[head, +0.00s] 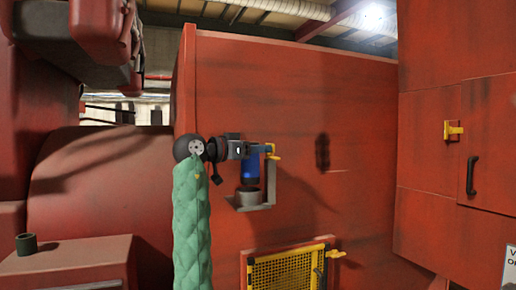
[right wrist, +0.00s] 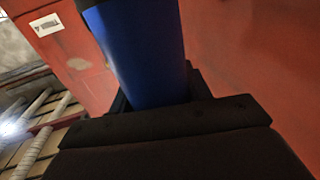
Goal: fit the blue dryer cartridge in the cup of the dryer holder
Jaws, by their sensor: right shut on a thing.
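The blue dryer cartridge (head: 250,172) stands roughly upright in my right gripper (head: 260,149), which is shut on its upper part. In the right wrist view the blue cartridge (right wrist: 145,50) fills the space between the dark fingers. The dryer holder (head: 270,190) is a grey bracket on the red wall, with a shelf at its foot and a yellow piece at its top. Its dark round cup (head: 249,196) lies directly below the cartridge. The cartridge's lower end is at or just above the cup's rim; I cannot tell if it has entered. My left gripper is out of view.
A yellow-framed mesh panel (head: 290,270) with a yellow handle is below the holder. A red cabinet (head: 435,150) with a black handle (head: 472,175) and yellow latch (head: 453,130) stands at right. Red machinery (head: 100,185) fills the left. The wall right of the holder is mostly bare.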

